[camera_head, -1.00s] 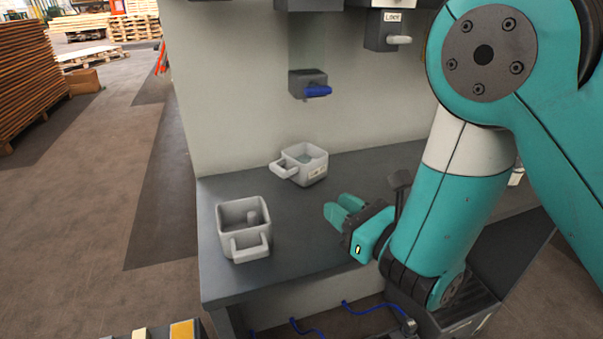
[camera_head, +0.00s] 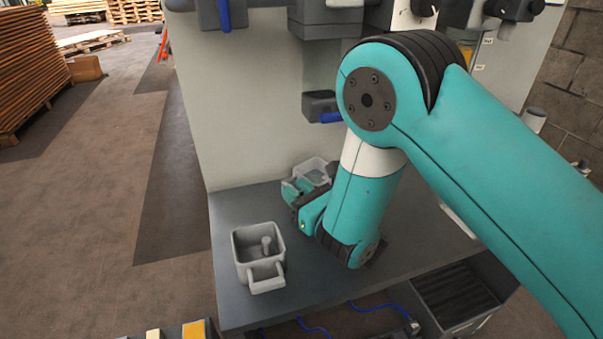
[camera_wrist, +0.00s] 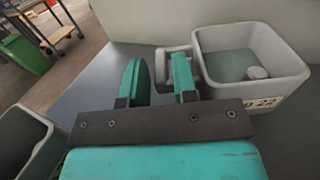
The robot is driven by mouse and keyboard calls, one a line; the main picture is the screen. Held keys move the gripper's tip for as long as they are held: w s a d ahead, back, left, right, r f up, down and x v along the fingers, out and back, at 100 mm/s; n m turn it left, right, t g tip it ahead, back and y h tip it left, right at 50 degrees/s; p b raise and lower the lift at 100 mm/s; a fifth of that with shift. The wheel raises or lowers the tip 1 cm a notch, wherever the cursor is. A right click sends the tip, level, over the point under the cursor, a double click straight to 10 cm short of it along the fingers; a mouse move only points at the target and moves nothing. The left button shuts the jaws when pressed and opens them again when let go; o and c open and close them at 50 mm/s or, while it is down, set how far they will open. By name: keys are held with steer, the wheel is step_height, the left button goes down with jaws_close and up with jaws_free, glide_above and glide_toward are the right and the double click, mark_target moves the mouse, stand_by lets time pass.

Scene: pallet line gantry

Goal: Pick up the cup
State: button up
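A grey square cup (camera_head: 313,167) with a side handle stands at the back of the dark bench, partly hidden by my gripper. In the wrist view this cup (camera_wrist: 250,50) is at the upper right, with a number label and a small round knob inside. Its handle (camera_wrist: 161,66) points left; its outer bar shows between my fingers, and the right finger overlaps the loop. My gripper (camera_head: 291,190) is open at the handle (camera_wrist: 160,80); contact cannot be told. A second similar cup (camera_head: 246,256) stands nearer the front left, also at the wrist view's lower left (camera_wrist: 45,160).
The bench top (camera_head: 222,208) is clear left of the far cup. A pale wall panel (camera_head: 235,120) rises behind it, with a blue-handled grey box (camera_head: 318,103) above the far cup. Blue hoses (camera_head: 312,328) run along the bench front.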

steer(key=shift+w+a, duration=0.4)
steer(key=shift+w, duration=0.15)
jaws_close()
steer(key=shift+r, duration=0.1)
